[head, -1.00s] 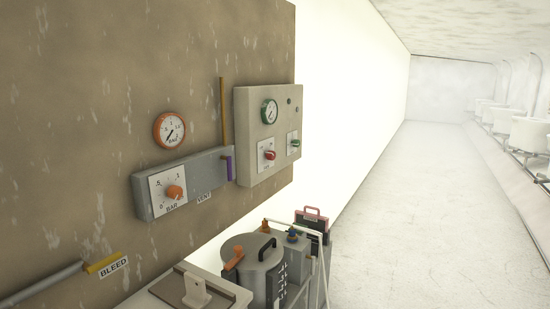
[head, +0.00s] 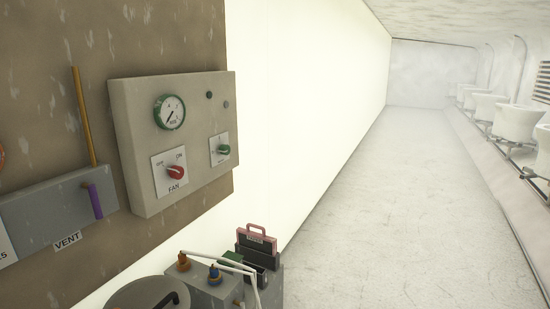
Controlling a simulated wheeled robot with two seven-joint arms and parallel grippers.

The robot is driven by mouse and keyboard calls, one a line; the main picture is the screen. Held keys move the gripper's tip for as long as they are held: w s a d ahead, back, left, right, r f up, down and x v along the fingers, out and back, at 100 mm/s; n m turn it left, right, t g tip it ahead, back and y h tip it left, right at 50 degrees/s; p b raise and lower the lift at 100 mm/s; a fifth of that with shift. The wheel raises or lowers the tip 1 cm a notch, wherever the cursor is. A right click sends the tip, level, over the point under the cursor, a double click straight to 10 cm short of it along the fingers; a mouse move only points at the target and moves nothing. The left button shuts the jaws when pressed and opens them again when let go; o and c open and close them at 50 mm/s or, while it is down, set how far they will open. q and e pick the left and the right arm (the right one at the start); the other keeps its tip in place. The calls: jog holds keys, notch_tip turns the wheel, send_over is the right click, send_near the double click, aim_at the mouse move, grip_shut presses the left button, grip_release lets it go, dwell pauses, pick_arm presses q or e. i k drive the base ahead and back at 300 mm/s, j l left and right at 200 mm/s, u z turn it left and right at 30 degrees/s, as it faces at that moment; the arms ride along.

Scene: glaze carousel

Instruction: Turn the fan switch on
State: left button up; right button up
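The fan switch (head: 175,172) is a red rotary knob on a white plate labelled FAN, with OFF-style and ON marks above it. Its pointer direction is too small to tell for sure. It sits on a beige control box (head: 140,120) on the brown wall panel, left of the middle of the head view. Neither of my grippers shows in the head view.
The box also bears a green-rimmed gauge (head: 170,112) and a green knob (head: 222,149). A grey vent box (head: 50,215) with a purple lever (head: 95,201) is at left. Below stand a grey tank (head: 140,296) and a pink-handled case (head: 257,240). The floor (head: 380,220) at right is clear.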

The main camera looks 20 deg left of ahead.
aim_at(176, 173)
jog(key=i+l+u, duration=0.1)
jog(key=i, duration=0.35)
jog(key=i+l+u, duration=0.1)
jog(key=i, duration=0.35)
jog(key=i+l, duration=0.15)
jog(key=i, duration=0.3)
jog(key=u, duration=0.05)
